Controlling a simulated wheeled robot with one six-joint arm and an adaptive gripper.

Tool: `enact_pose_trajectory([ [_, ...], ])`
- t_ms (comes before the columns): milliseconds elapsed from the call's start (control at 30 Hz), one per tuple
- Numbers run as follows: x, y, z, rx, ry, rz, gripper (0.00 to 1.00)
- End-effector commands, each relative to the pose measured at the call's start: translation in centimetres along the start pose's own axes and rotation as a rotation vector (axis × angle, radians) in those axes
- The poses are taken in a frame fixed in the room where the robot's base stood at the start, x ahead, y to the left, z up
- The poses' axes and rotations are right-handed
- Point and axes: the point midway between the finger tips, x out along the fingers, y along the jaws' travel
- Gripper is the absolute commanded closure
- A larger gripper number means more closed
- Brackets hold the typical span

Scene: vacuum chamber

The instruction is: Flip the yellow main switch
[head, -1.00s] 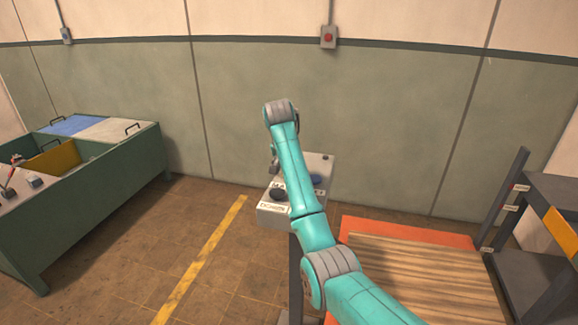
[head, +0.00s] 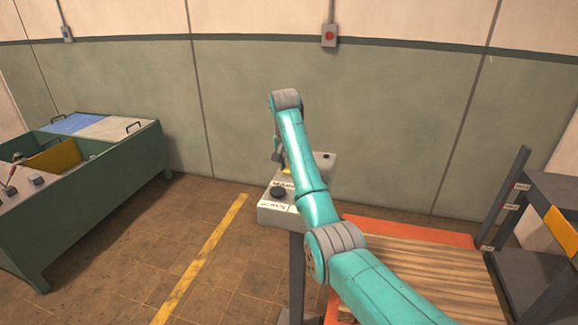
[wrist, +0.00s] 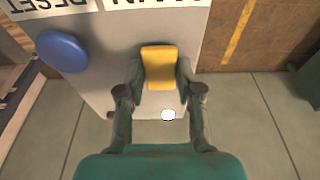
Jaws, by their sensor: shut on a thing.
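The yellow main switch (wrist: 159,67) is a small upright-looking block on a light grey control box (wrist: 105,60). In the wrist view my gripper (wrist: 161,78) has one finger on each side of it and is shut on it. In the head view only a sliver of yellow (head: 287,171) shows beside my arm, on the grey box (head: 275,215). My arm covers much of the box there. A label partly reading "MAIN" lies by the switch at the top of the wrist view.
A blue round button (wrist: 62,51) sits left of the switch in the wrist view, with a "RESET" label. In the head view a black knob (head: 278,191) is on the box. A green bench (head: 90,205) stands left; a wooden pallet (head: 430,275) lies right.

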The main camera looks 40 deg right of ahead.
Motion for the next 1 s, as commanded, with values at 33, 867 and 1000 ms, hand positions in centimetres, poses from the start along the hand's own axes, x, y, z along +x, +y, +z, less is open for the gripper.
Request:
enact_pose_trajectory([
  [33,-0.08,0.02,-0.23,0.001,-0.030,0.000,1.00],
  [867,0.04,0.01,-0.51,0.000,-0.223,-0.001,1.00],
  [1000,0.03,0.02,-0.51,0.000,-0.223,-0.001,0.40],
])
